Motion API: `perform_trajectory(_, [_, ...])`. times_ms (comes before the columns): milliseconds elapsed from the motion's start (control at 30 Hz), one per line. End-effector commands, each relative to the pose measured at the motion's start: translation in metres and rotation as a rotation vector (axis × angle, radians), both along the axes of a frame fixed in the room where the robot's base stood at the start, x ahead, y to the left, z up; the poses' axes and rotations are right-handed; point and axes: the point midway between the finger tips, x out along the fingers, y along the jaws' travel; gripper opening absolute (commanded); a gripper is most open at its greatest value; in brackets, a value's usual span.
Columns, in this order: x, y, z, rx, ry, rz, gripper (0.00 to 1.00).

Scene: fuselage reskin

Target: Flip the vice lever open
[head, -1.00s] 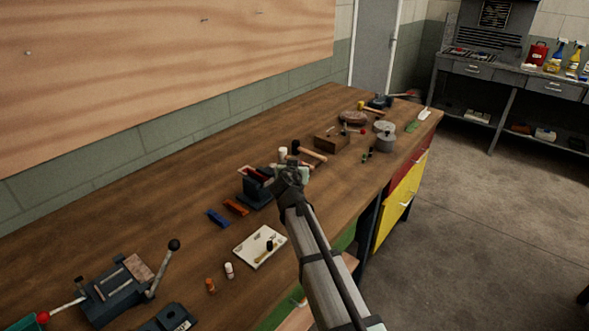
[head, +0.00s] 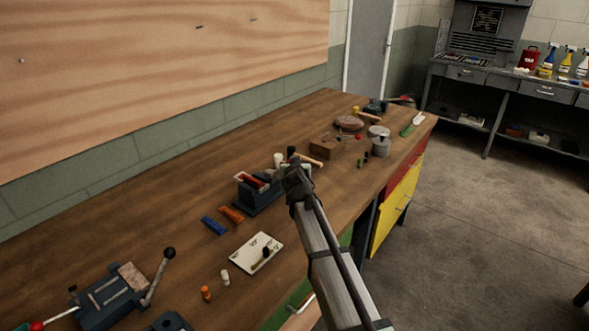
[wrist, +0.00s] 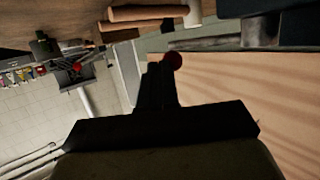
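A dark blue vice-like block (head: 262,197) stands mid-bench, just left of my gripper (head: 292,172), with red and pale parts on top. In the wrist view my gripper (wrist: 155,85) is a dark silhouette. A dark red ball (wrist: 172,61) shows at its tip; I cannot tell whether they touch. A grey bar (wrist: 207,44) and a dark block (wrist: 285,27) lie to the right. Another dark vice-like fixture (head: 112,297) at the front left has a raised lever with a black knob (head: 169,252), far from my gripper. The finger gap is not visible.
A hammer (head: 309,160) and a white bottle (head: 278,160) are close behind my gripper. A wooden box (head: 322,147) and a grey pot (head: 380,146) stand farther back.

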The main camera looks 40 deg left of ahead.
Motion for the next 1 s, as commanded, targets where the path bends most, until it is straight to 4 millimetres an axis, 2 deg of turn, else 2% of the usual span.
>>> perform_trajectory(200, [0.013,0.014,0.0,-0.001,0.001,0.0,0.0])
perform_trajectory(500, [0.021,0.026,0.0,0.0,0.0,0.0,0.0])
perform_trajectory(1000, [0.023,0.032,0.0,0.0,0.0,0.0,0.0])
